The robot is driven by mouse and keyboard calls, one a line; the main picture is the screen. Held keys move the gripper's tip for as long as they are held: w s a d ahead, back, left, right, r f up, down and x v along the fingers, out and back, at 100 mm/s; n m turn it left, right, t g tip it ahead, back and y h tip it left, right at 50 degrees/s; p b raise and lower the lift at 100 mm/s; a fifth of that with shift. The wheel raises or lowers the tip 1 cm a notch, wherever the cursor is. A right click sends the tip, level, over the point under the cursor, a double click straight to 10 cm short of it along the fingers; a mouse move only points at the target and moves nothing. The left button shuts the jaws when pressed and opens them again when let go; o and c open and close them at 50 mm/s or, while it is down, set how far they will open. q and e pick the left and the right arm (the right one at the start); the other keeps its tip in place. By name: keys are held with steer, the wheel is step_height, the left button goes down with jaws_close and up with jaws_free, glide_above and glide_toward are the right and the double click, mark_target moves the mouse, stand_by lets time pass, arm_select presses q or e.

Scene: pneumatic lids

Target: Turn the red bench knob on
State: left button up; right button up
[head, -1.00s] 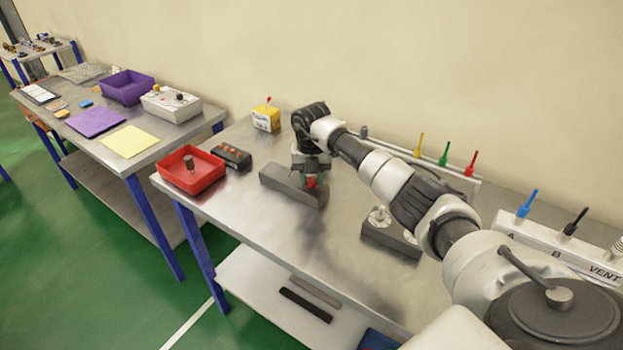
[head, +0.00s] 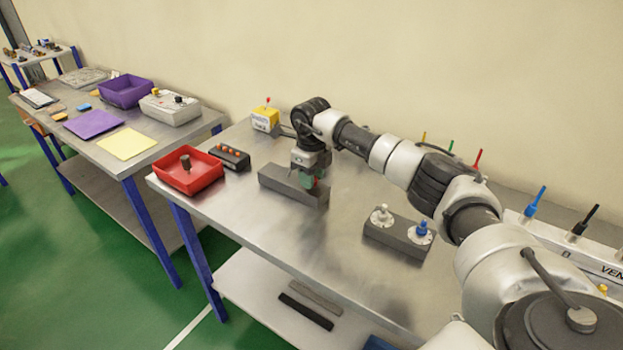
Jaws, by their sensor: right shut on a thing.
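The red knob (head: 316,184) sits at the right end of a dark grey block (head: 280,183) on the metal bench. My right gripper (head: 309,181) comes down from above, pointing downward, and is shut on the red knob. Its fingertips are small in the view, and the knob's exact angle cannot be read. My left gripper is not in view.
A second grey block (head: 388,235) with a white and a blue knob stands to the right, below my forearm. Coloured handles line the back. The bench front is clear.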

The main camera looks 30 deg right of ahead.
steer(key=shift+n+b, duration=0.4)
steer(key=shift+n, duration=1.5)
steer(key=shift+r, duration=0.1)
steer(key=o, duration=0.9)
steer(key=shift+o, duration=0.2)
step_height(320, 180, up, 11)
steer(key=b, duration=0.1)
steer(key=shift+f, duration=0.25)
